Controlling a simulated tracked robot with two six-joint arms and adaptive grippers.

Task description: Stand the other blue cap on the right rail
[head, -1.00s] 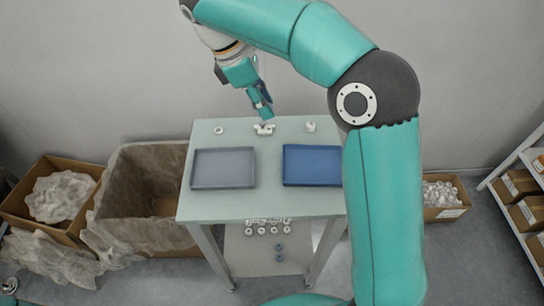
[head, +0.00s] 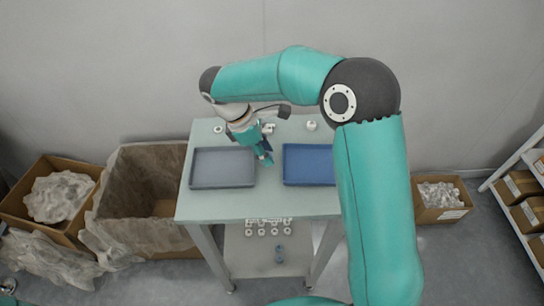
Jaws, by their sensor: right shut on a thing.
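My right gripper (head: 265,159) points down above the table (head: 300,205), in the gap between the grey tray and the blue tray. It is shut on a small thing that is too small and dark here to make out. A small white fixture (head: 269,128) stands at the back middle of the table, partly behind my gripper. I cannot make out which part is the right rail. My left gripper is not in view.
The grey tray (head: 193,184) looks empty. The blue tray (head: 305,184) is partly hidden by my right arm. Small white parts stand at the table's back left (head: 218,129) and back right (head: 311,126). Cardboard boxes stand at both sides. The table's front strip is mostly clear.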

